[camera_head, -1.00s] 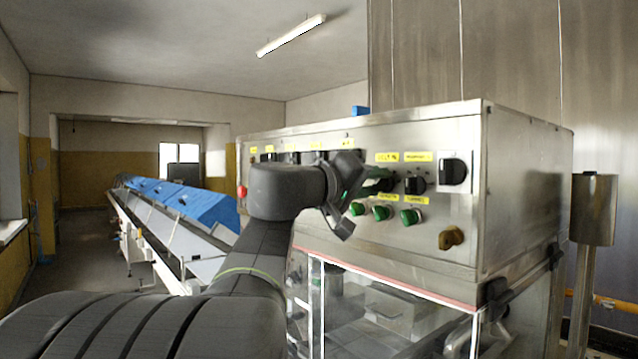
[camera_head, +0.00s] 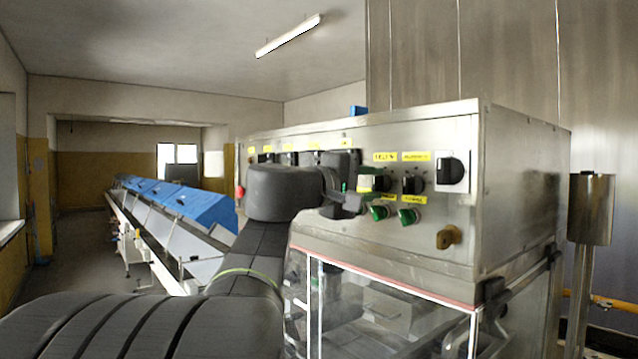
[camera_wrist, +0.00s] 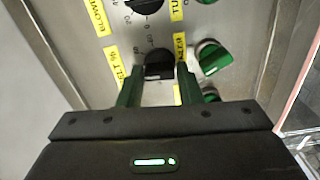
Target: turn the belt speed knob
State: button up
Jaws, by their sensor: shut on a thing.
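The belt speed knob (camera_wrist: 158,64) is black and sits on a steel panel beside a yellow label ending in "LT %" (camera_wrist: 112,66) in the wrist view. My gripper (camera_wrist: 158,76) is shut on this knob, with one green-lined finger on each side of it. A printed scale shows at the knob's far edge. In the head view my gripper (camera_head: 366,187) is at the panel front, just below the yellow belt label (camera_head: 385,156). There the knob is mostly hidden by my fingers.
Another black knob (camera_head: 413,184) and a black switch (camera_head: 450,171) are to the right. Green knobs (camera_head: 411,216) sit close below, and a brass knob (camera_head: 450,236) is lower right. A clear guard (camera_head: 390,310) lies under the panel. A conveyor with blue covers (camera_head: 200,204) runs left.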

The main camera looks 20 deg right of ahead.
jog(key=n+p, duration=0.1)
jog(key=n, duration=0.4)
jog(key=shift+n, duration=0.3)
jog(key=shift+f+n+p, duration=0.2)
jog(key=shift+n+p, duration=0.6)
jog(key=shift+n, duration=1)
jog(key=shift+a, duration=0.1)
jog(key=shift+c, duration=0.6)
jog(key=o, duration=1)
jog(key=b+v, duration=0.3)
jog(key=v, duration=1)
jog(key=shift+s+a, duration=0.25)
jog(key=shift+a, duration=0.05)
